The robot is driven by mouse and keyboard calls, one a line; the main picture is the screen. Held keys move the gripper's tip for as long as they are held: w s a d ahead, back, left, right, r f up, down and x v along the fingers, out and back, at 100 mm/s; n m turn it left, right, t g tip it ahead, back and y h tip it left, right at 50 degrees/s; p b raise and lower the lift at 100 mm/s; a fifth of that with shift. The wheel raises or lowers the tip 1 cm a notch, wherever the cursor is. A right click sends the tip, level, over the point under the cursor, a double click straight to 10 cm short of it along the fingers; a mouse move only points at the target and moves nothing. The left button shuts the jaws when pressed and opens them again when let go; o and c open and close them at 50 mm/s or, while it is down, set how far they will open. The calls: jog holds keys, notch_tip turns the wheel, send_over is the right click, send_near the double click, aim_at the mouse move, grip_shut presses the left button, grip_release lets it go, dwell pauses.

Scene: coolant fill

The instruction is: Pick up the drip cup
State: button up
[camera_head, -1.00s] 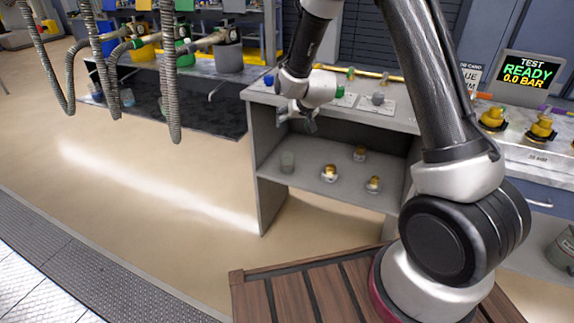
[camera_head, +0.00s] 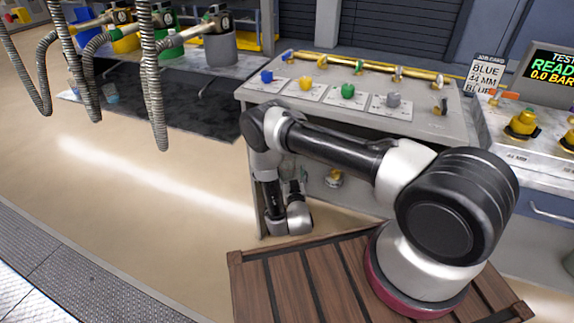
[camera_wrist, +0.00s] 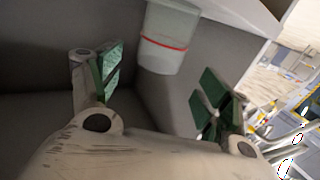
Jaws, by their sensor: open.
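The drip cup (camera_wrist: 166,42) is a clear, see-through cup with a red line around it. My gripper (camera_wrist: 160,82) is open and empty, with green pads on both fingers. A gap shows between the fingers and the cup. In the head view my arm reaches down at the left end of the lower shelf and hides most of the cup and the gripper.
The grey bench (camera_head: 420,127) has coloured fittings on top and an open shelf below. Its side wall is close to my gripper. A brass fitting (camera_head: 334,178) sits on the shelf to the right. Hoses (camera_head: 155,90) hang at the left.

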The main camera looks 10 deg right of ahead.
aim_at(289, 166)
jog(key=w, duration=0.7)
jog(key=shift+w+d, duration=0.15)
jog(key=shift+d, duration=0.25)
jog(key=c, duration=1.1)
